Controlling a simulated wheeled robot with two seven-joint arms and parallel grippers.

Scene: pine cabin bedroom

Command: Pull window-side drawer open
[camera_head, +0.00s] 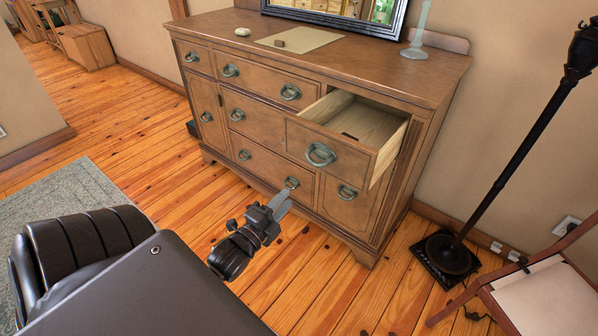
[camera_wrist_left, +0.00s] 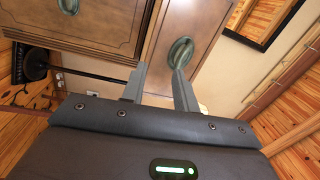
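A brown wooden dresser (camera_head: 262,143) stands against the wall. Its top right drawer (camera_head: 330,152) is pulled well out, showing a pale interior with a small dark thing inside. That drawer's front has a grey-green oval handle (camera_head: 320,154). My left gripper (camera_head: 283,194) is in front of and below the open drawer, apart from its handle in the head view. In the left wrist view its two fingers (camera_wrist_left: 157,82) are spread with nothing between them; a drawer front with an oval handle (camera_wrist_left: 180,52) lies beyond the tips. My right gripper is not in view.
The other drawers and doors look closed. A black floor lamp (camera_head: 453,253) stands to the right, with a tilted wooden-framed piece (camera_head: 548,297) near it. A mirror (camera_head: 340,12) and small items sit on the dresser. The wooden floor before the dresser is mostly free.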

